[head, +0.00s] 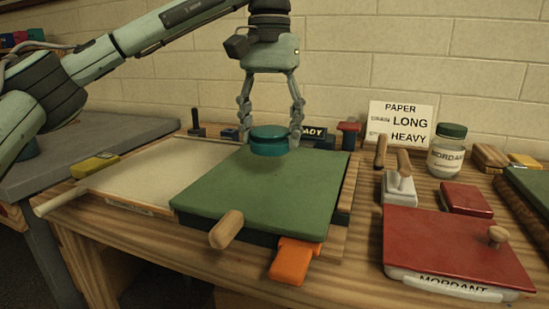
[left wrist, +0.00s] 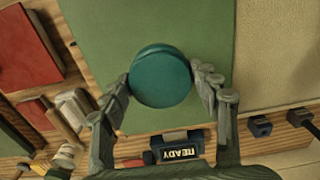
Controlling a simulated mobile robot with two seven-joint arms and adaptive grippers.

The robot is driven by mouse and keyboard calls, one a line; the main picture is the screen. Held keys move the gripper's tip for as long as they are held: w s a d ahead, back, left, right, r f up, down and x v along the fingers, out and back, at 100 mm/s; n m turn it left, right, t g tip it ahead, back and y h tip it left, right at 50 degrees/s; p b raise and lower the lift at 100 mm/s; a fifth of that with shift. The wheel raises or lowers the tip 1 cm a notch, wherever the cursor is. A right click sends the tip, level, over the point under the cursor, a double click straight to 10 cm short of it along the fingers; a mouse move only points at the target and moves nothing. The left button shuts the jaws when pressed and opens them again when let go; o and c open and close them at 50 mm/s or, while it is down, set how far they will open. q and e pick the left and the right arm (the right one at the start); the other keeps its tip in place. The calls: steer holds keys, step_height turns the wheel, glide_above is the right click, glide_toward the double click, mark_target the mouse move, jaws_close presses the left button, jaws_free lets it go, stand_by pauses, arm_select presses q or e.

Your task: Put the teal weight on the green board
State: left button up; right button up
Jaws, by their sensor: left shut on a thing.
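The teal weight (head: 269,140) is a short round disc at the far edge of the green board (head: 255,195). My left gripper (head: 270,137) comes down from above with its fingers on both sides of the weight, shut on it. In the left wrist view the weight (left wrist: 160,77) sits between the two fingertips (left wrist: 165,82), with the green board (left wrist: 120,28) behind it. I cannot tell whether the weight touches the board or is just above it. My right gripper is not in view.
A pale tray (head: 150,172) lies left of the board. An orange clip (head: 293,262) and wooden handle (head: 226,230) stick out at its front. A red lid (head: 455,245), a jar (head: 446,150) and a paper sign (head: 400,125) stand to the right. A READY block (left wrist: 182,148) is behind the board.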

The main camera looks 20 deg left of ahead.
mark_target(274, 172)
arm_select(q)
steer(key=shift+w+d+f, duration=0.2)
steer(key=shift+w+f, duration=0.25)
steer(key=shift+w, duration=0.3)
step_height(274, 172, down, 3)
steer(key=shift+f, duration=0.35)
steer(key=shift+f, duration=0.1)
steer(key=o, duration=1.9)
steer(key=shift+f, duration=0.15)
